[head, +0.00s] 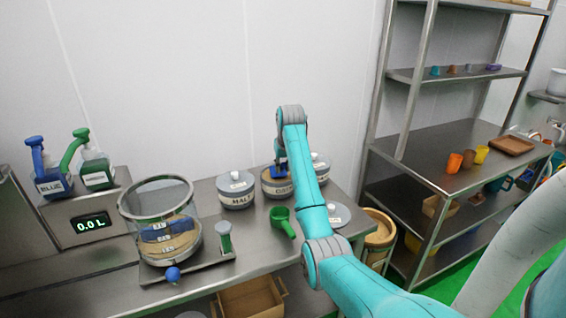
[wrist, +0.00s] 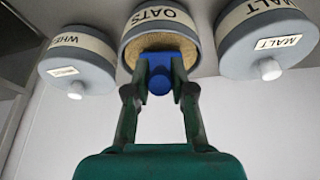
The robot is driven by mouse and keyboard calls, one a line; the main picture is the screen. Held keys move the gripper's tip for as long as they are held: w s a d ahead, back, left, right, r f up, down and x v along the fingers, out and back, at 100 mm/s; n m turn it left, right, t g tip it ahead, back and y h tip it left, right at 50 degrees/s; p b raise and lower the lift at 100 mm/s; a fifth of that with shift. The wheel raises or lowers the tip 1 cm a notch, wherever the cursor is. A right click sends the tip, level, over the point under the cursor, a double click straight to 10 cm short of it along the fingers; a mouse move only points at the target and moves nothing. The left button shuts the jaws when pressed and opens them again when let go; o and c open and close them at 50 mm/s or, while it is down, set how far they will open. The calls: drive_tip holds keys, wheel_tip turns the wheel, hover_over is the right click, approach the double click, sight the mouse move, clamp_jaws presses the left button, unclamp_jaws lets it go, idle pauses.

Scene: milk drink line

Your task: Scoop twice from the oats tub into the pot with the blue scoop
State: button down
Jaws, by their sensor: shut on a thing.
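My gripper (wrist: 158,88) is shut on the blue scoop (wrist: 158,62), with a finger on either side of its blue handle. The scoop is at the mouth of the open oats tub (wrist: 133,37), with tan oats showing around it; how deep its bowl sits is hidden. In the head view the oats tub (head: 272,190) stands at the back of the steel bench, partly behind my arm, and a bit of the blue scoop (head: 279,171) shows at its rim. The clear pot (head: 160,203) stands at the left with tan and blue visible in its lower part.
The lidded malt tub (head: 236,194) is left of the oats tub, and another lidded tub (head: 320,168) is right. A green scoop (head: 283,221) lies in front. A grey lid (head: 339,214) lies to the right. The dispenser display (head: 91,224) reads 0.0 L.

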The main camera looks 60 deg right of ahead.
drive_tip(key=shift+w+d+x, duration=0.15)
drive_tip(key=shift+x, duration=0.9)
drive_tip(key=shift+w+d+x, duration=0.15)
drive_tip(key=shift+w+x, duration=0.05)
drive_tip(key=shift+x, duration=0.85)
drive_tip(key=shift+r, duration=0.15)
drive_tip(key=shift+r, duration=2.75)
wheel_tip(320, 180, up, 3)
drive_tip(key=t+h, duration=0.3)
drive_tip(key=shift+f+t, duration=0.15)
drive_tip(key=shift+t, duration=0.15)
drive_tip(key=shift+r+t+h, duration=1.2)
drive_tip(key=shift+t, duration=0.1)
